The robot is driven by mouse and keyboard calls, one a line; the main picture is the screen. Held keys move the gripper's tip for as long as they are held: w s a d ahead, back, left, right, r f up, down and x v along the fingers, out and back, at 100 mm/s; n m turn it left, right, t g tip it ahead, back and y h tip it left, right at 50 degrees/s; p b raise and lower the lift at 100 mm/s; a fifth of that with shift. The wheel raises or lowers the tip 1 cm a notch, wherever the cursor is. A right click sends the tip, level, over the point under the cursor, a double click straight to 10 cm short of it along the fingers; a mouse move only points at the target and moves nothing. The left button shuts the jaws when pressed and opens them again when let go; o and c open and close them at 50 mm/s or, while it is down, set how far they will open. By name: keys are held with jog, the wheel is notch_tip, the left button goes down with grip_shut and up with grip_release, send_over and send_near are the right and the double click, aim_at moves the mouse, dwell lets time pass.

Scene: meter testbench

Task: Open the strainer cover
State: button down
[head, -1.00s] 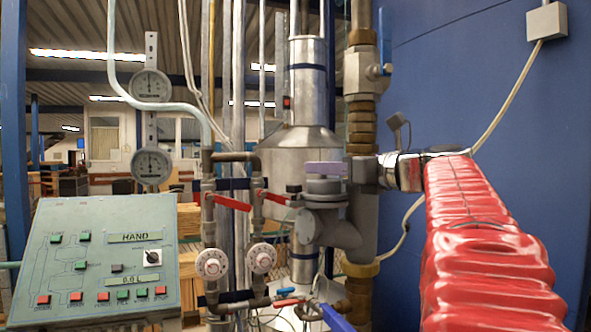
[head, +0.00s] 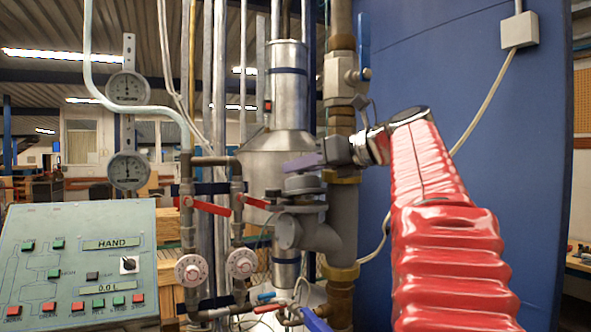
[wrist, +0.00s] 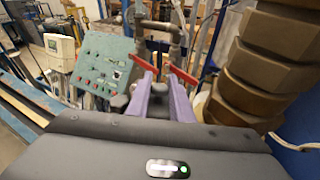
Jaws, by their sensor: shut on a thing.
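The strainer (head: 318,235) is a grey angled pipe body in the middle of the head view. Its round grey cover (head: 303,184) sits just above the flange (head: 298,207); I cannot tell whether the two still touch. My gripper (head: 303,163), with purple fingers, reaches in from the right over the cover and slopes down to the left. In the wrist view the two fingers (wrist: 160,103) close around a dark grey part (wrist: 158,108) between them, which looks like the top of the cover. The fingers hide most of that part.
Red-handled valves (head: 210,207) and round white knobs (head: 190,269) stand left of the strainer. A green control panel (head: 78,262) is at the lower left. A thick brass-fitted pipe (head: 341,115) rises close behind my gripper. A blue wall (head: 470,90) is at the right.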

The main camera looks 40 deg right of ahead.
dwell(0.3)
jog(key=c, duration=1.6)
grip_release()
jog(key=shift+c, duration=0.2)
jog(key=v, duration=1.3)
jog(key=shift+s+r, duration=0.2)
jog(key=shift+s, duration=0.1)
